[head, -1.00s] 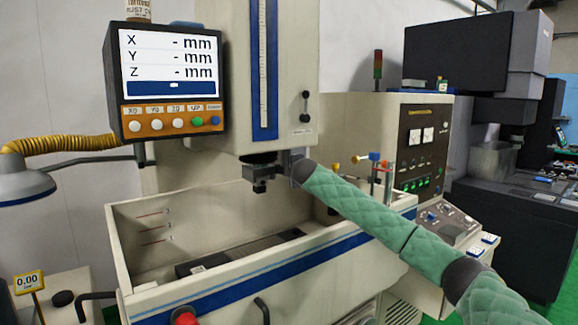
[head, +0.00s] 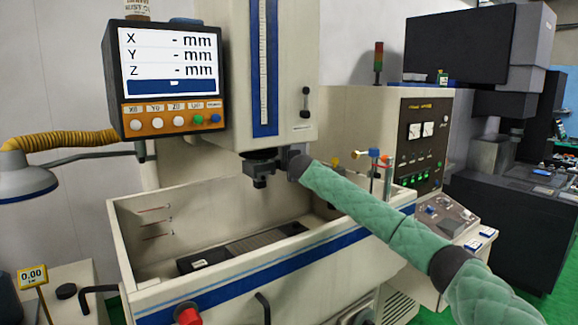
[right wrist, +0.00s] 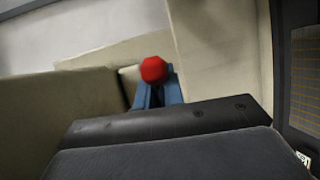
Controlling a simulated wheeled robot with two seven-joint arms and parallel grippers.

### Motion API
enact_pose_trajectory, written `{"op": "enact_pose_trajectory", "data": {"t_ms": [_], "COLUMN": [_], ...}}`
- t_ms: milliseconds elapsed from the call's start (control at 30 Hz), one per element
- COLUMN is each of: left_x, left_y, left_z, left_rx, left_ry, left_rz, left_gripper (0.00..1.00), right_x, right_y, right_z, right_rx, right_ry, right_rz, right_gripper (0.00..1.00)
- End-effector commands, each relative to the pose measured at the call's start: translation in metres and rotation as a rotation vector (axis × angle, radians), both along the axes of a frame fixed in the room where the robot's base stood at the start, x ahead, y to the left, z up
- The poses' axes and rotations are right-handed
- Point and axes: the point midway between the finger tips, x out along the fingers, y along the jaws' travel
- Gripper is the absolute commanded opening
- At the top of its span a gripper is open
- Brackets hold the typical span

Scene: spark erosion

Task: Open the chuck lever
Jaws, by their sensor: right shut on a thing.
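The chuck (head: 261,170) hangs dark under the machine head in the head view. The chuck lever's round red knob (right wrist: 153,69) shows in the right wrist view, at the tips of the blue fingers of my right gripper (right wrist: 158,92). The gripper is shut on the lever. The lever's shaft is hidden by the fingers. In the head view my right arm's dark wrist end is close beside the chuck on its right, and the lever cannot be made out there. My left gripper is not in view.
The open work tank (head: 120,240) lies below the chuck, with a dark slotted bed (head: 245,248) inside. The display panel (head: 168,80) hangs at left. Thin posts with coloured tops (head: 374,165) stand behind my right arm. The control cabinet (head: 425,140) is at right.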

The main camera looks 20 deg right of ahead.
Motion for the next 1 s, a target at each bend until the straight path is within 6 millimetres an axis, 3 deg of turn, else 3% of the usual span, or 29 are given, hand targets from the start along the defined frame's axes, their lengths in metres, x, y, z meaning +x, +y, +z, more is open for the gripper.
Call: {"op": "enact_pose_trajectory", "data": {"t_ms": [500,533,633,1000], "left_x": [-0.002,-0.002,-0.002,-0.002], "left_y": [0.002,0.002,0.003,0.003], "left_z": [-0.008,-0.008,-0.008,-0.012], "left_rx": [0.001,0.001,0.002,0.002], "left_ry": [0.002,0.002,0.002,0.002], "left_rz": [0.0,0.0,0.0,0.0], "left_gripper": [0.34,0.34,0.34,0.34], "right_x": [0.0,0.0,0.0,-0.004], "right_y": [-0.001,-0.001,-0.001,0.0], "right_z": [0.004,0.004,0.004,0.003], "right_rx": [-0.071,-0.071,-0.071,-0.071], "right_ry": [-0.025,-0.025,-0.025,-0.026], "right_rz": [-0.002,-0.002,-0.001,0.0], "right_gripper": [0.0,0.14,0.32,0.32]}}
